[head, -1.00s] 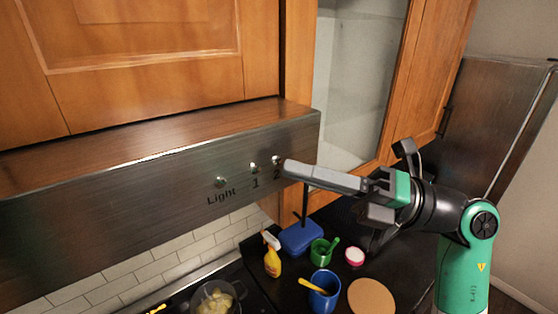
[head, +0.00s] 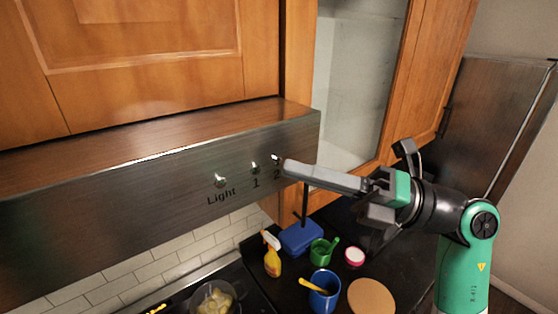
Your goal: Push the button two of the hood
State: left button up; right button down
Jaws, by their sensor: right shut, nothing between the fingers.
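The steel hood (head: 130,205) runs across the left of the head view. Its front carries three small round buttons at its right part: the Light button (head: 220,180), button one (head: 255,167) and button two (head: 276,158), with the label 2 below it. My right gripper (head: 290,168) is shut and empty. Its fingertips are just right of button two, at the hood's front. They partly cover the label 2. I cannot tell whether they touch the hood. My left gripper is not in view.
A glass-fronted cabinet (head: 360,75) with a wooden frame is right of the hood.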

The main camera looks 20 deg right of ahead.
jog(key=shift+w+a+r+p, duration=0.1)
jog(key=shift+w+p, duration=0.2)
jog(key=shift+p, duration=0.05)
jog(key=shift+w, duration=0.1)
jog(key=shift+w+a, duration=0.1)
jog(key=shift+w, duration=0.05)
dwell(0.6)
jog(key=shift+s+d+p, duration=0.25)
jog(key=shift+s+p, duration=0.1)
jog(key=shift+s, duration=0.25)
jog(key=shift+s, duration=0.1)
